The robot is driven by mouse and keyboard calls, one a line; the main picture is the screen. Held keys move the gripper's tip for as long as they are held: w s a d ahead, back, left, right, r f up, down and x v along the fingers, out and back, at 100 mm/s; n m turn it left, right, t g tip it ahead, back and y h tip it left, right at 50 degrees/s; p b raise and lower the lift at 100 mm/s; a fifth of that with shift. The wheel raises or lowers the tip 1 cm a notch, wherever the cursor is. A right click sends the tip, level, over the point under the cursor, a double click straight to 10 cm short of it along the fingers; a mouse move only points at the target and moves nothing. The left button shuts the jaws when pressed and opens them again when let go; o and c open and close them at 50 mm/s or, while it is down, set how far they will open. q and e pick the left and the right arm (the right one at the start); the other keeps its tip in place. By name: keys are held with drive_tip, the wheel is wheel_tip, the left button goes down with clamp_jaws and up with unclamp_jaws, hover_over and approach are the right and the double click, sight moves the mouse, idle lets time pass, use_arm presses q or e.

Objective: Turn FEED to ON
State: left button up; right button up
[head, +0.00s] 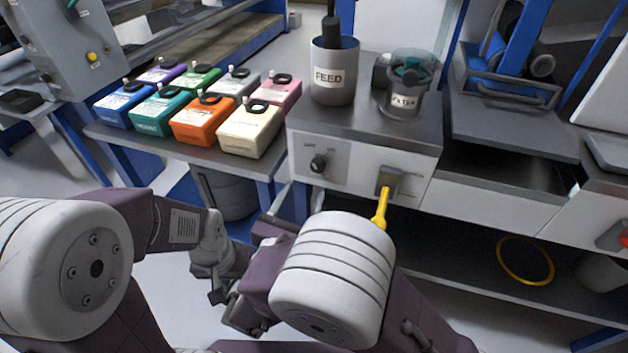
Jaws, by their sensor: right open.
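A white control panel (352,188) fronts the grey bench unit. It carries a dark round knob (318,162) on the left, with small labels above it that I cannot read. On the right is a grey switch block (390,177) with a yellow lever (381,207) pointing down. A grey canister (333,88) labelled FEED stands on top. My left gripper (217,294) is low in the picture, left of and apart from the panel; its jaws are unclear. My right gripper (245,315) is close beside it, open, partly hidden by my arm, and touches no control.
A clear canister (408,88) with a label stands beside the FEED canister. Several coloured ink containers (206,120) sit on the left table (155,139). A dark open drawer (508,172) and a yellow ring (525,281) are at the right.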

sight(316, 169)
drive_tip(key=b+x, duration=0.1)
drive_tip(key=x, duration=0.2)
drive_tip(key=b+x, duration=0.1)
drive_tip(key=x, duration=0.2)
drive_tip(key=shift+w+d+f, duration=0.15)
drive_tip(key=shift+w+f, duration=0.05)
drive_tip(key=shift+w, duration=0.15)
drive_tip(key=shift+w+d+r+b, duration=0.15)
drive_tip(key=shift+w+b, duration=0.15)
drive_tip(key=shift+w, duration=0.3)
clamp_jaws()
